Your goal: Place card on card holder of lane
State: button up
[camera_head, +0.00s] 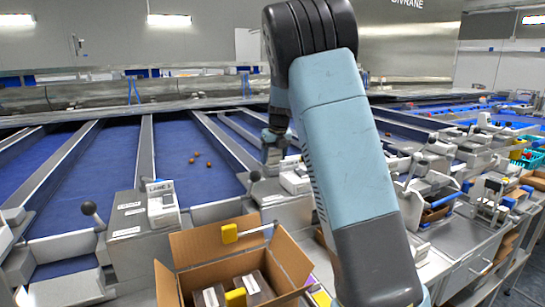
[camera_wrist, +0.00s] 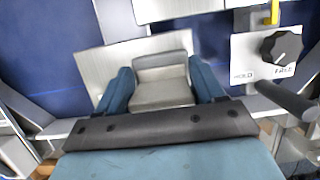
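My gripper (camera_wrist: 162,75) points down over a lane-end unit, its two blue fingers wide apart. A small light-grey block (camera_wrist: 160,92), which looks like a card holder, shows between the fingers. I cannot tell whether the fingers touch it, and no card can be made out in the grip. In the head view my gripper (camera_head: 275,140) hangs above a white card holder (camera_head: 294,180), partly hidden by my arm. Another white holder (camera_head: 162,208) with a lane sign (camera_head: 159,187) stands on the left lane's grey box.
A black knob (camera_wrist: 281,46) on a panel marked HOLD and FREE is right of my gripper. An open cardboard box (camera_head: 205,240) with dark packs and yellow-topped parts stands in front. Blue lanes (camera_head: 100,165) stretch behind, with a few dates (camera_head: 196,158). Levers stick up beside the lane-end boxes.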

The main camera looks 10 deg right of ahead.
jog(key=o, duration=0.4)
jog(key=shift+c, duration=0.2)
jog(key=shift+r, duration=0.1)
jog(key=a+v, duration=0.1)
jog(key=v, duration=1.1)
jog(key=s+d+r+n+y, duration=0.1)
jog(key=s+d+r+n, duration=0.15)
jog(key=s+n, duration=0.65)
jog(key=s+a+f+n+t, duration=0.1)
jog(key=s+f+n, duration=0.2)
jog(key=s+n, duration=0.9)
jog(key=s+a+f+n+t+h, duration=0.1)
jog(key=s+f+n, duration=0.2)
jog(key=s+n, duration=0.9)
jog(key=shift+s+a+f+n+h, duration=0.2)
jog(key=shift+s+a+n+h, duration=0.15)
jog(key=shift+s, duration=4.4)
jog(key=shift+d, duration=0.1)
